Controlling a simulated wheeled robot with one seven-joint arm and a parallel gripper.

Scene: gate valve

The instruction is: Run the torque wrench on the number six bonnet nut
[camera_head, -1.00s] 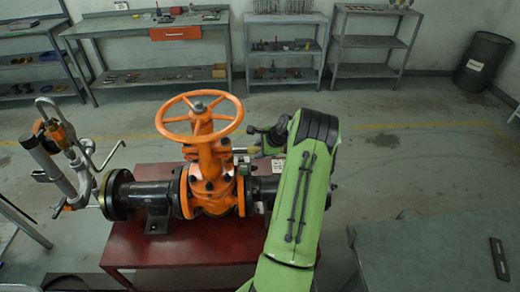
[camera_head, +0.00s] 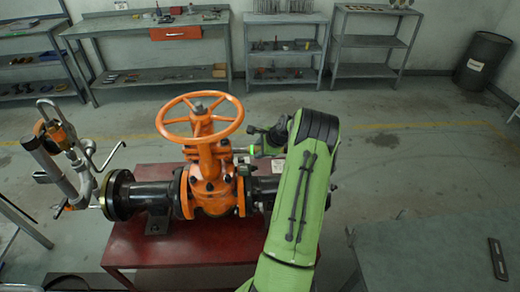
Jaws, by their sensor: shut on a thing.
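The orange gate valve (camera_head: 208,165) stands on a red bench, its handwheel (camera_head: 199,119) on top. My gripper (camera_head: 262,145) is right of the valve's bonnet, partly hidden by my green arm. It is shut on a slim tool, which I take to be the torque wrench (camera_head: 242,150). The tool points left to the bonnet flange (camera_head: 212,151), and a green light glows on it near the gripper. Its tip is too small to tell whether it sits on a nut. The number on any nut cannot be read.
Black pipe (camera_head: 152,195) runs out on both sides of the valve along the red bench (camera_head: 190,250). Bent grey pipework (camera_head: 70,170) stands at the left. A dark table (camera_head: 440,250) is at the right. Shelves line the back wall, with open floor before them.

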